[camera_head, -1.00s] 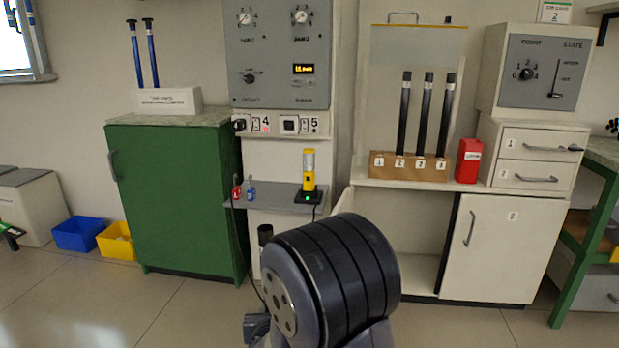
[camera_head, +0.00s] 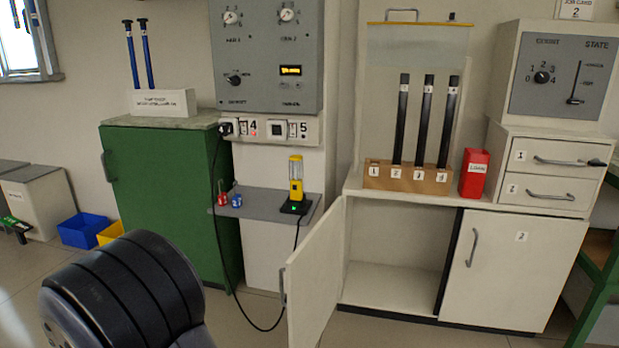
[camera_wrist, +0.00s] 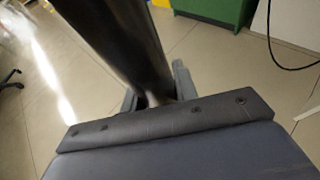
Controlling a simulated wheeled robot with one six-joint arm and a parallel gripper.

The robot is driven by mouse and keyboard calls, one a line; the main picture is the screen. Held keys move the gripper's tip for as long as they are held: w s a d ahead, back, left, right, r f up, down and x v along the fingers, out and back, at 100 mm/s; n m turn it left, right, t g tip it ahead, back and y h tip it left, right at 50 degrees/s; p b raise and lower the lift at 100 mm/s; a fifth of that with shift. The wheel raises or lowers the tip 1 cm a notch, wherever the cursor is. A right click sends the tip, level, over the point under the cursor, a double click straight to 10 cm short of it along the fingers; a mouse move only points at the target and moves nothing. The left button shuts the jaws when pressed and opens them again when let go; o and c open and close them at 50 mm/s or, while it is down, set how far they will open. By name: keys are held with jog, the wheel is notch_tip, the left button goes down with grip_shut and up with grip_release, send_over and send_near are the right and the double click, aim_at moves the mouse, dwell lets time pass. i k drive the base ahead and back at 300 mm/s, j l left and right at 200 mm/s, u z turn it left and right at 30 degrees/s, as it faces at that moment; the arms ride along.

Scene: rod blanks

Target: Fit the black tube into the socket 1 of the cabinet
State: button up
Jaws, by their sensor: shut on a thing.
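A black tube (camera_wrist: 115,40) is in my gripper (camera_wrist: 155,98) in the wrist view. The jaws are shut on it, and it runs up out of the top of that picture. The head view does not show my gripper or this tube. In the head view a wooden block (camera_head: 405,182) stands on the cabinet (camera_head: 510,270). Its sockets are labelled 1 to 4. Socket 1 (camera_head: 374,171), at the left end, is empty. Black tubes stand upright in socket 2 (camera_head: 402,115), socket 3 (camera_head: 425,115) and socket 4 (camera_head: 447,115).
A red container (camera_head: 473,174) stands right of the block. The cabinet's left door (camera_head: 316,275) stands open toward me. A grey shelf (camera_head: 262,205) holds a yellow lamp (camera_head: 296,180); its cable hangs to the floor. A green cabinet (camera_head: 165,190) stands left.

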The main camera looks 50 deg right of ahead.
aim_at(373, 187)
jog(key=i+l, duration=0.1)
jog(key=l, duration=0.45)
jog(key=i+l, duration=0.1)
jog(key=l, duration=1.05)
jog(key=i+l, duration=0.15)
jog(key=l, duration=0.4)
